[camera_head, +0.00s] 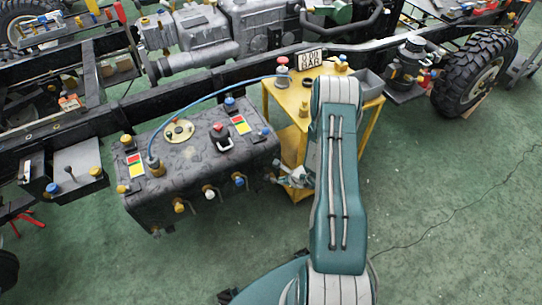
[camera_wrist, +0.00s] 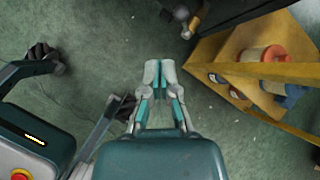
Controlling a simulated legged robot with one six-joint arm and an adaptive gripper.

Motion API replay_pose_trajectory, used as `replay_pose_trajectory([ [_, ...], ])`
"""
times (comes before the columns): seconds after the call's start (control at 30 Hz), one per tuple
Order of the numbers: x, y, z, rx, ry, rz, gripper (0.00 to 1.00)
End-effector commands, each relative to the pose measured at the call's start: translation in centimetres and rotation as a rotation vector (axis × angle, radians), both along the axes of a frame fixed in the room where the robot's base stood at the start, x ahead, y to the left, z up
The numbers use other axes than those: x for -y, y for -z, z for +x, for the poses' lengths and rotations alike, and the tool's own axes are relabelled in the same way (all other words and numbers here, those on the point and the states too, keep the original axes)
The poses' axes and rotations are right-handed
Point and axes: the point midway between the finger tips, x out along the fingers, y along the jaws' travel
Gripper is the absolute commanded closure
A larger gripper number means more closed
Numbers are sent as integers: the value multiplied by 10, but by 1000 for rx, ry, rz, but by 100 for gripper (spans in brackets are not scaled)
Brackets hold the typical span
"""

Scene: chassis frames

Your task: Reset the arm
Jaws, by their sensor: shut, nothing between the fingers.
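My gripper (camera_wrist: 159,77) is shut and empty in the wrist view, its two grey and teal fingers together over the green floor. In the head view my teal arm reaches up from the bottom, and my gripper (camera_head: 291,178) shows only in part at its left. There it appears between the dark tank (camera_head: 205,160) and the yellow stand (camera_head: 268,100). The yellow stand also shows in the wrist view (camera_wrist: 205,58), to the right of the fingers and apart from them. The arm hides part of the stand.
A black chassis frame (camera_head: 230,80) with an engine crosses the back. The tank carries several valves, a red knob and a blue hose. A small sign (camera_head: 311,59) stands on the yellow stand. A large wheel (camera_head: 475,70) is at the upper right. Green floor (camera_head: 460,210) is clear at the right.

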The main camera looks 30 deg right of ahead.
Motion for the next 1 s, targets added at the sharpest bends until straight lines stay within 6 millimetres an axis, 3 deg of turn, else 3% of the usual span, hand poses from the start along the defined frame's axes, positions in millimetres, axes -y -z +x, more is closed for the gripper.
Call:
replay_pose_trajectory([
  [0.17, -1, -1, 0, 1, -2, -2, 100],
  [0.27, -4, -12, 7, 18, -33, -9, 100],
  [0.37, -13, -45, 22, 67, -123, -31, 100],
  [0.63, -63, -166, 50, 223, -492, -131, 100],
  [0.83, -104, -246, 44, 313, -764, -224, 100],
  [1.0, -136, -304, 24, 370, -991, -318, 100],
])
